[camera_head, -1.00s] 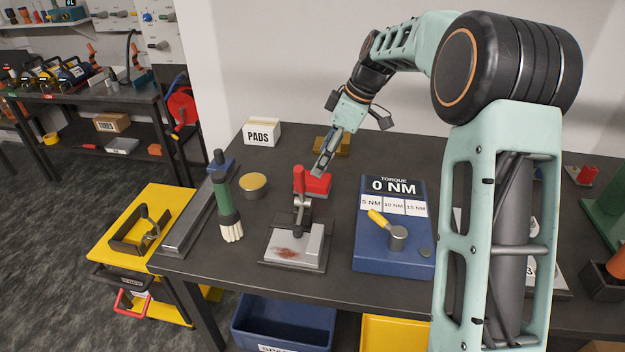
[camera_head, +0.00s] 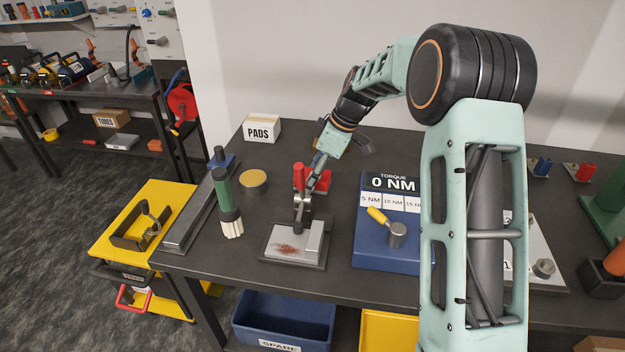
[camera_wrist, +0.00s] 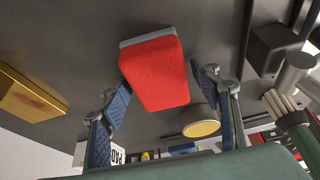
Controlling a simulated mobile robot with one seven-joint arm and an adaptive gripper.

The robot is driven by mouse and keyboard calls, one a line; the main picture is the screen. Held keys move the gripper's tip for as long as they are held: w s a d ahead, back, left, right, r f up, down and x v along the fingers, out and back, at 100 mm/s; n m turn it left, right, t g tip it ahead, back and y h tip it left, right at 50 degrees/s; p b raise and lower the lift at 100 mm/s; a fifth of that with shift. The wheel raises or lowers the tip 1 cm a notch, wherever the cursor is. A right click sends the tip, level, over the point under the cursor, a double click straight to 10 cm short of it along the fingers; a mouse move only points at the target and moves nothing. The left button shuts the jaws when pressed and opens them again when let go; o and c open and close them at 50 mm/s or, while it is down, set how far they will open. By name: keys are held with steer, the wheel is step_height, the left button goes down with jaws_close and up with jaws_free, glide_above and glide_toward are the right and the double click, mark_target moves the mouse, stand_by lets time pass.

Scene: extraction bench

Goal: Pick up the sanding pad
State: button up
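A red block with a grey layer (camera_wrist: 155,72), which looks like the sanding pad, lies on the dark bench. In the head view the red block (camera_head: 325,180) is partly hidden behind my gripper (camera_head: 312,184). In the wrist view my gripper (camera_wrist: 162,108) is open, with one blue-padded finger on each side of the picture. The red block shows between and beyond the fingertips, with no visible contact. Nothing is held.
A clamp with a red handle (camera_head: 298,176) stands close by on a grey plate (camera_head: 290,258). A green-handled brush (camera_head: 223,195), a round yellow-topped tin (camera_head: 253,179), a PADS box (camera_head: 262,129) and a blue torque unit (camera_head: 385,258) surround it. An ochre block (camera_wrist: 28,97) lies nearby.

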steer(key=c, duration=0.9)
steer(key=shift+o, duration=0.2)
step_height(320, 180, up, 10)
steer(key=shift+r, duration=0.1)
